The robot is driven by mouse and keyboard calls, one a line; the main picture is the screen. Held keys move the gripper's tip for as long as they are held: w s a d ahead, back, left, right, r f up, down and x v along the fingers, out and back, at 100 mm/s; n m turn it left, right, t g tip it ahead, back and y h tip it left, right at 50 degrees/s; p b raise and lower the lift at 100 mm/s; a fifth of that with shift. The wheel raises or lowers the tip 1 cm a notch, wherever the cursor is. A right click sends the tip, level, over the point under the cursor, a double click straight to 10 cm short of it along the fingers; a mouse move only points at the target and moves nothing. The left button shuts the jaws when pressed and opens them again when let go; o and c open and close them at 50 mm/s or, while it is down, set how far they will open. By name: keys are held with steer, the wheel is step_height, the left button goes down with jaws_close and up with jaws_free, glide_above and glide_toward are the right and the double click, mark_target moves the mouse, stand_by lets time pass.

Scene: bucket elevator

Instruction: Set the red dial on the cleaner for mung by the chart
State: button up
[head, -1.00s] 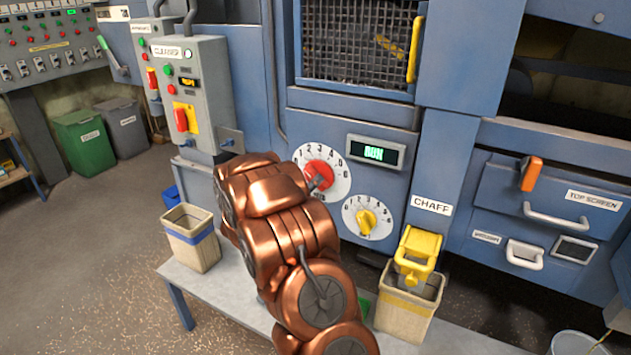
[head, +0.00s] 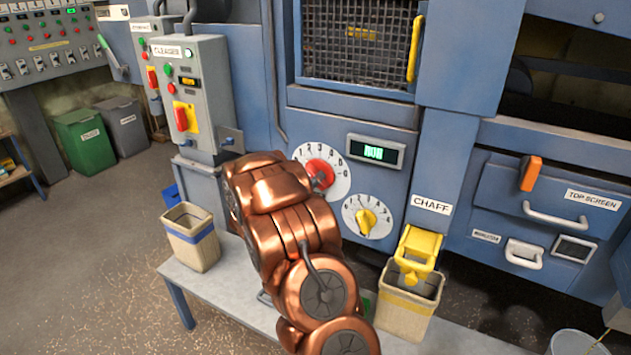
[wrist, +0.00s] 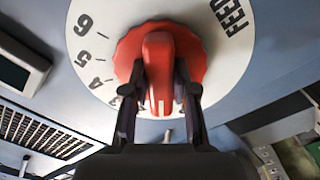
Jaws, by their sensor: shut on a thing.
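The red dial (head: 318,170) sits on a round white numbered plate (head: 338,160) on the blue cleaner's front. In the wrist view the dial (wrist: 197,58) has a raised red grip with a pale pointer line facing the picture's bottom. The plate there (wrist: 88,25) reads FEED, with 6, 5 and 4 on the left; lower numbers are hidden by my gripper. My gripper (wrist: 160,82) is shut on the dial's grip, one finger on each side. In the head view my arm hides the gripper and the dial's lower left. I see no mung chart.
A yellow dial (head: 366,222) is just below right, under a display (head: 374,150) that seems to read RUN. A chaff bin (head: 408,310) and another bin (head: 190,238) stand on a low bench (head: 205,290). A grey CLEANER control box (head: 205,90) is at left.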

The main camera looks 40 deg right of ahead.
jaws_close()
steer(key=shift+m, duration=0.3)
steer(key=m+b, duration=0.2)
steer(key=m, duration=0.1)
steer(key=shift+w+f, duration=0.1)
steer(key=shift+f, duration=0.1)
steer(key=m+b, duration=0.3)
steer(key=m, duration=0.3)
steer(key=shift+w+a, duration=0.1)
steer(key=shift+w, duration=0.05)
steer(key=shift+r, duration=0.1)
steer(key=o, duration=0.8)
jaws_free()
